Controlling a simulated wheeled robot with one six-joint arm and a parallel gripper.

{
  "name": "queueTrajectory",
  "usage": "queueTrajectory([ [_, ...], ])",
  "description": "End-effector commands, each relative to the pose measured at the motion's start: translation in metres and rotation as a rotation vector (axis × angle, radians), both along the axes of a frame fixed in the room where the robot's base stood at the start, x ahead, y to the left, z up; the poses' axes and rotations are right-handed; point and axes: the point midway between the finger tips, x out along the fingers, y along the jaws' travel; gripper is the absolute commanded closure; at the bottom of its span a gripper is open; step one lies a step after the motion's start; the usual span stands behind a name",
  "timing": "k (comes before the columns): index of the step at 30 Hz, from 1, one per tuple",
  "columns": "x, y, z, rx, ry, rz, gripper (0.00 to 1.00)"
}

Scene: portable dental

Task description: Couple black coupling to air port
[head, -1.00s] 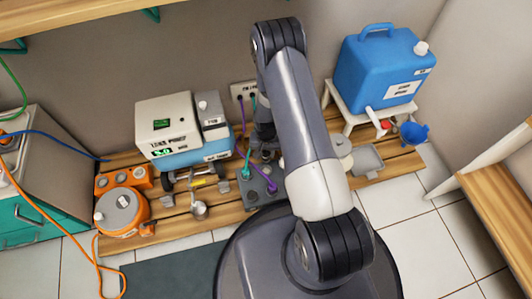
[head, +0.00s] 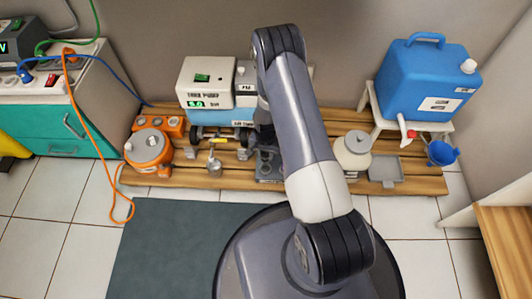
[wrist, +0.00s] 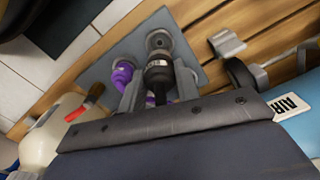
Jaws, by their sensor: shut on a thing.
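In the wrist view, my gripper (wrist: 158,94) is shut on the black coupling (wrist: 158,74), a dark cylinder with a small white label. Its far end lies against or just in front of a round grey metal port (wrist: 159,42) on a grey plate (wrist: 98,74). I cannot tell whether the two are joined, or whether this port is the air port. A purple coupling (wrist: 122,73) with a purple hose sits beside it at left. In the head view, the plate (head: 268,178) is partly covered by my arm, and the gripper's fingers cannot be made out.
The white-and-blue pump unit (head: 207,90) stands behind and left of the plate; its AIR label (wrist: 288,104) shows in the wrist view. A cream jar (head: 353,155) and grey tray (head: 384,170) are at right. An orange pot (head: 148,152) is left.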

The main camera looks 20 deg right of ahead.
Motion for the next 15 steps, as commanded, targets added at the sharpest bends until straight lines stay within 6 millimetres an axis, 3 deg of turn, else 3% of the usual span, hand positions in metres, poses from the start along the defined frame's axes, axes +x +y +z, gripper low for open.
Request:
queueTrajectory([
  [15,0.0,0.0,-0.048,0.001,-0.001,0.002,0.93],
])
